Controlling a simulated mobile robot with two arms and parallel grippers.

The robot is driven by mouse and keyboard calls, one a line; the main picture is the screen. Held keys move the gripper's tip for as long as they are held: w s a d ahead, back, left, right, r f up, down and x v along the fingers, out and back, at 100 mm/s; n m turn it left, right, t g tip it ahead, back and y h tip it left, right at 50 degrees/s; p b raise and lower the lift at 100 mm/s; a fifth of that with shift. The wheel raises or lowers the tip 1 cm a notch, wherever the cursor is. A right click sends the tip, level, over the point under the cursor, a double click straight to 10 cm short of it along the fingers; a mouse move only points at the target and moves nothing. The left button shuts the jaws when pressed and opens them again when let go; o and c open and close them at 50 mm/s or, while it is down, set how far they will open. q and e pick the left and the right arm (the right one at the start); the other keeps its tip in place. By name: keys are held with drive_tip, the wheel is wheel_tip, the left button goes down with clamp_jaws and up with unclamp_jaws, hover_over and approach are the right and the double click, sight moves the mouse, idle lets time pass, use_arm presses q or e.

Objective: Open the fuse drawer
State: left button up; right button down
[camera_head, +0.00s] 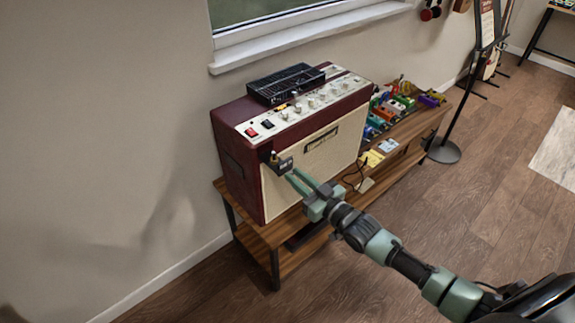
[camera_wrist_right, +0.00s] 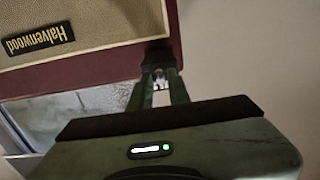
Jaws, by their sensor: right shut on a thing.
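The maroon guitar amplifier (camera_head: 238,158) with a cream grille stands on a wooden bench. A small black block (camera_head: 284,166), seemingly the fuse drawer, sits at the upper left corner of its front; how far it stands out is hard to tell. My right gripper (camera_head: 293,178) is shut on this block, its green fingers reaching in from the lower right. In the right wrist view, the fingertips (camera_wrist_right: 160,84) meet the dark block (camera_wrist_right: 158,57) at the amplifier's maroon edge. The fingers hide part of it. My left gripper is not in view.
A black box (camera_head: 286,84) lies on the amplifier beside the control knobs. Several coloured pedals (camera_head: 385,112) and cables crowd the wooden bench (camera_head: 405,130) to the right. A black stand (camera_head: 443,151) rises farther right. The floor in front is clear.

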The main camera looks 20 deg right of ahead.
drive_tip(key=shift+f, duration=0.1)
drive_tip(key=c, duration=1.4)
unclamp_jaws()
drive_tip(key=shift+s+d, duration=0.1)
drive_tip(key=shift+s, duration=0.05)
drive_tip(key=shift+o, duration=0.2)
drive_tip(key=shift+s, duration=0.1)
drive_tip(key=b+v, duration=0.1)
drive_tip(key=v, duration=0.7)
